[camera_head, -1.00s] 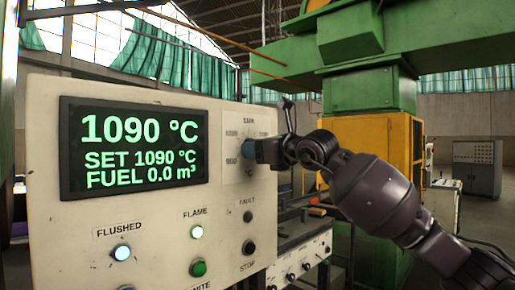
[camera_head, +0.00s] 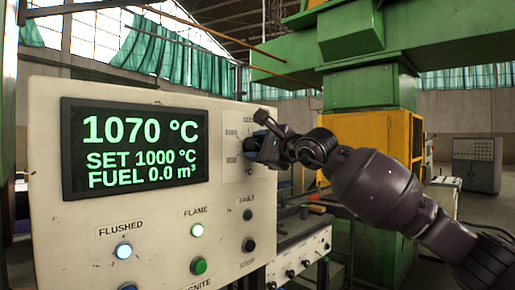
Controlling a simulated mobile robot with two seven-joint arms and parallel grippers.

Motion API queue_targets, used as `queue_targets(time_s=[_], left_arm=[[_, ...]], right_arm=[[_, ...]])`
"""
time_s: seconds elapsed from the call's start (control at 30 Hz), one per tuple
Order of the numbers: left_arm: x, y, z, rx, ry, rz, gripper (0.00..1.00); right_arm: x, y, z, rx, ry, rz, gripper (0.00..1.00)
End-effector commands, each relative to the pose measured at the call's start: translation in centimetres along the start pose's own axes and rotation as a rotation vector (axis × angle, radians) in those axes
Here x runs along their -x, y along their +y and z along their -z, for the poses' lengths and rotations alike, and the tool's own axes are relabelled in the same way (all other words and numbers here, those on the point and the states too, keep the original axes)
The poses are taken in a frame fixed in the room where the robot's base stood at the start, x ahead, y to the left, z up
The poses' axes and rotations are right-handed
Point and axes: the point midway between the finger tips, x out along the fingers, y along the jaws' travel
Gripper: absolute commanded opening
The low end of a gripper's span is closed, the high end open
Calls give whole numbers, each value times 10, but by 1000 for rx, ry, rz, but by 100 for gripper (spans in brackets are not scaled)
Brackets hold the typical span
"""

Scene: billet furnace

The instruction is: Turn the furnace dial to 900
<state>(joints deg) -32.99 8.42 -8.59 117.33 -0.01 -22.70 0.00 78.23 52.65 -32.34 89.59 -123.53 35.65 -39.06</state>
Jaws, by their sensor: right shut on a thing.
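The furnace panel (camera_head: 60,225) is cream-coloured and fills the left of the head view. Its display (camera_head: 135,147) reads 1070 °C, SET 1000 °C and FUEL 0.0 m³. The dial plate (camera_head: 233,145) is at the panel's upper right, with its scale partly covered. My right gripper (camera_head: 254,146) comes in from the right and is shut on the dial, which is mostly hidden behind the jaws. My left gripper is not in view.
Below the display, the FLUSHED lamp (camera_head: 123,250) and FLAME lamp (camera_head: 197,230) are lit white. The green ignite button (camera_head: 198,266), dark FAULT lamp (camera_head: 248,214) and STOP button (camera_head: 248,245) sit lower. A green and yellow machine stands behind my right arm.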

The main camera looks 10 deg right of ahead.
Motion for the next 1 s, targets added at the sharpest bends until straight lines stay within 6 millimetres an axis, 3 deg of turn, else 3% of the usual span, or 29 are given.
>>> queue_targets(time_s=[1.0], left_arm=[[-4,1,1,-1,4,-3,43]], right_arm=[[0,-1,0,892,0,-1,24]])
